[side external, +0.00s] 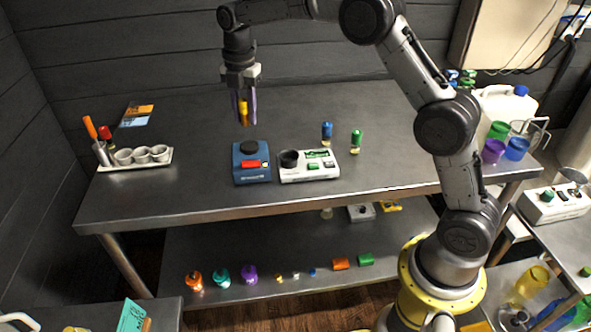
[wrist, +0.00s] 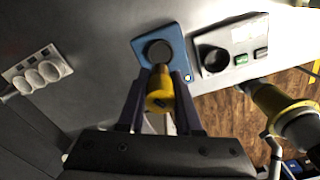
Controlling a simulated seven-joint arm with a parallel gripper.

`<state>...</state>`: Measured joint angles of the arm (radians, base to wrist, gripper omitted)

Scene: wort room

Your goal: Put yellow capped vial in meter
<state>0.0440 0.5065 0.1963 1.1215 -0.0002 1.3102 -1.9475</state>
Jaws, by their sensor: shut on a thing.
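My gripper (side external: 244,112) is shut on the yellow capped vial (side external: 243,115), holding it above the table. In the wrist view the vial's yellow cap (wrist: 160,97) sits between the two fingers, and the rest of the vial is mostly hidden. A white device (side external: 322,168) with a black round well, a green display and green buttons stands on the table; it also shows in the wrist view (wrist: 236,35). A blue device (side external: 251,174) with a dark round top and a red front stands left of it. The vial is apart from both devices. Which one is the meter I cannot tell.
A blue-capped vial (side external: 327,129) and a green-capped vial (side external: 356,138) stand behind the white device. A white tray with cups (side external: 139,161) is at the left. Colored cups (side external: 493,150) and a jug (side external: 506,104) are at the right.

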